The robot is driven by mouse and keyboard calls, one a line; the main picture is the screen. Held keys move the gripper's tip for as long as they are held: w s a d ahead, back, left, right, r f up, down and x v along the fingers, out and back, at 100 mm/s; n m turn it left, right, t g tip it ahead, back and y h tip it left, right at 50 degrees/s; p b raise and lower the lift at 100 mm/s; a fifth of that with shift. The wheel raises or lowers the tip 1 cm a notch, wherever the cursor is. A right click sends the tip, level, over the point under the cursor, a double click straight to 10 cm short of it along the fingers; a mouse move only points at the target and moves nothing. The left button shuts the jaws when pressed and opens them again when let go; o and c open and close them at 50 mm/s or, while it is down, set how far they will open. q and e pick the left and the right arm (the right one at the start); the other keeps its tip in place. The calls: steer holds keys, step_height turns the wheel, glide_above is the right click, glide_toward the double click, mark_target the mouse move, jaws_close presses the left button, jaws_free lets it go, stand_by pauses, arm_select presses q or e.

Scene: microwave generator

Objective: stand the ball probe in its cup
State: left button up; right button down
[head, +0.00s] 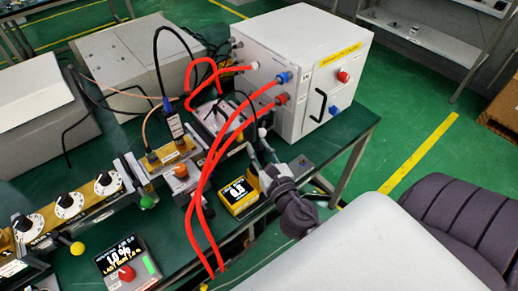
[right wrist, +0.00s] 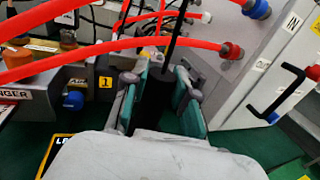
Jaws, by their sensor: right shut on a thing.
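My right gripper (head: 262,150) reaches in from the lower right, in front of the white cabinet's left side. In the right wrist view its two teal-padded fingers (right wrist: 160,82) are shut on a dark, slim thing, taken to be the ball probe (right wrist: 154,100). A thin black line, a rod or cable, rises above the fingers. The probe's ball end is not clearly seen. A small dark block (head: 302,166) stands on the green bench right of the gripper; I cannot tell whether it is the cup. My left gripper is not in view.
Thick red cables (head: 212,160) arch from the white cabinet (head: 300,75) across the bench, close left of my gripper. A yellow-framed display box (head: 239,196) stands just left of my wrist. Brass waveguide parts (head: 172,155) and a dial panel (head: 68,208) lie farther left.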

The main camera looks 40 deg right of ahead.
steer(key=c, duration=0.8)
jaws_free()
steer(key=shift+c, duration=0.2)
steer(key=s+a, duration=0.2)
steer(key=s, duration=0.9)
steer(key=shift+s+a, duration=0.15)
steer(key=shift+s, duration=0.25)
steer(key=shift+f, duration=0.15)
